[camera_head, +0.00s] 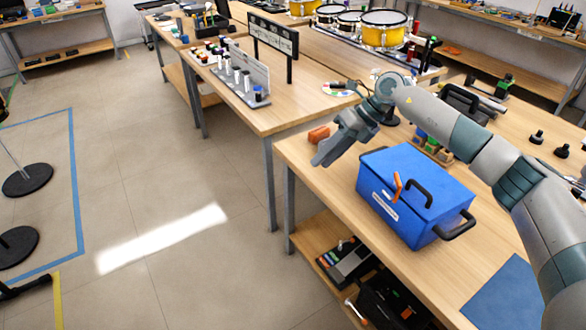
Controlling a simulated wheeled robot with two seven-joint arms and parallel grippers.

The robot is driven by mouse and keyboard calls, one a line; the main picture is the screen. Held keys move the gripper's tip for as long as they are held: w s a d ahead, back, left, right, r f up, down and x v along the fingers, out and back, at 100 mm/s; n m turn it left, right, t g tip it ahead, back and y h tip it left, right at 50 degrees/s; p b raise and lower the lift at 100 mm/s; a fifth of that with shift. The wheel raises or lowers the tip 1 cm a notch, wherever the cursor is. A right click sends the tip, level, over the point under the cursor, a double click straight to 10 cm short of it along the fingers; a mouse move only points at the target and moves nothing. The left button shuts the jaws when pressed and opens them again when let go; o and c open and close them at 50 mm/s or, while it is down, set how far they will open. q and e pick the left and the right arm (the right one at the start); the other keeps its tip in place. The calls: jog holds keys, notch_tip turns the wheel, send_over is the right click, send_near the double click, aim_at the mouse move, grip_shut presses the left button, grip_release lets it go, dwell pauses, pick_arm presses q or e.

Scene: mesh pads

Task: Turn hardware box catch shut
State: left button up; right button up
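The blue hardware box (385,177) stands on the wooden workbench, lid lying down on it. An orange catch (397,186) sits at the upper front edge of the box, its lever pointing up and slightly tilted. A black handle (424,186) is on the lid, and another black handle (458,226) is on the right side. My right gripper (322,158) hangs to the left of the box, above the bench's left edge, apart from the box and catch. Its finger opening is too small to judge. My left gripper is out of view.
An orange block (319,134) lies behind my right gripper. Small coloured blocks (432,147) stand behind the box. A blue mat (506,297) lies on the bench at the lower right. Bare bench surface (335,187) lies left of the box.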

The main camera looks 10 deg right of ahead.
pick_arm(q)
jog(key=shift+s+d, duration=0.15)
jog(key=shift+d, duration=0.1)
pick_arm(e)
jog(key=a+f+m+y, duration=0.1)
jog(key=a+y, duration=0.3)
jog(key=a, duration=0.5)
jog(key=shift+s+f+t, duration=0.3)
jog(key=shift+f+t, duration=0.1)
jog(key=shift+f, duration=0.05)
